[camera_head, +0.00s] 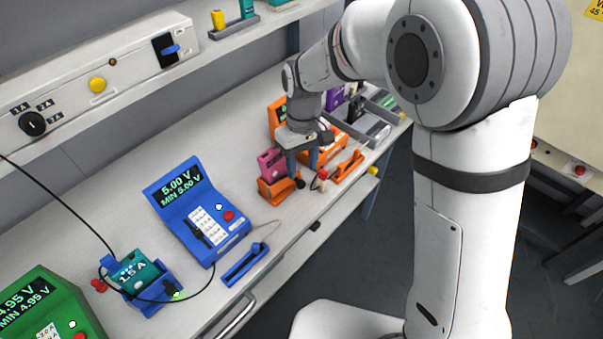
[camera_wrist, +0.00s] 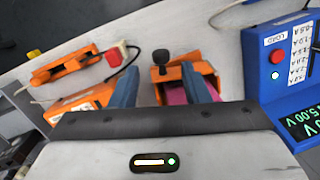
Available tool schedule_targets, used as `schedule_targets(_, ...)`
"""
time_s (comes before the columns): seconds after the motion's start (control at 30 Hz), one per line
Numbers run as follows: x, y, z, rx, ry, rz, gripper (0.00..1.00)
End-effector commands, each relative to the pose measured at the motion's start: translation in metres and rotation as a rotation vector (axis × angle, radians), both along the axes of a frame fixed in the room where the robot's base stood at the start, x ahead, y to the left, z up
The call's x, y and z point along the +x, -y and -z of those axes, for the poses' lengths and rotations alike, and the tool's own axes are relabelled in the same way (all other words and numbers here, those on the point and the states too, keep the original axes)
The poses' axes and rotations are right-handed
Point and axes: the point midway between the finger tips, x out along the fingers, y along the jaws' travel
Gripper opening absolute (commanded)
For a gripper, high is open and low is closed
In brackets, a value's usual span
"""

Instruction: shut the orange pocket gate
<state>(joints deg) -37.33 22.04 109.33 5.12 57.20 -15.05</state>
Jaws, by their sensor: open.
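The orange pocket (camera_head: 278,193) stands near the front edge of the bench with a magenta pouch cell (camera_head: 271,161) in it. In the wrist view the pocket (camera_wrist: 206,70) and part of the magenta cell (camera_wrist: 177,96) show between and behind my fingers. Its orange gate (camera_wrist: 159,74) carries a black knob (camera_wrist: 162,56); the knob also shows in the head view (camera_head: 300,184). How far the gate stands open is hard to tell. My gripper (camera_wrist: 160,70) is open and empty, its blue fingers either side of the gate in the picture. In the head view my gripper (camera_head: 302,168) hangs above the pocket.
A blue meter (camera_head: 200,215) stands on the other side. A blue pocket with a teal cell (camera_head: 135,270) is farther left.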

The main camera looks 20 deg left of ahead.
Motion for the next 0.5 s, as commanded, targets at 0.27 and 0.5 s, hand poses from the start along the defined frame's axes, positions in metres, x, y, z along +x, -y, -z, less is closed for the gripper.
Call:
schedule_targets(0.27,0.006,-0.001,-0.031,0.000,0.000,0.000,0.42)
schedule_targets(0.5,0.006,-0.001,-0.033,-0.001,-0.001,0.000,0.42)
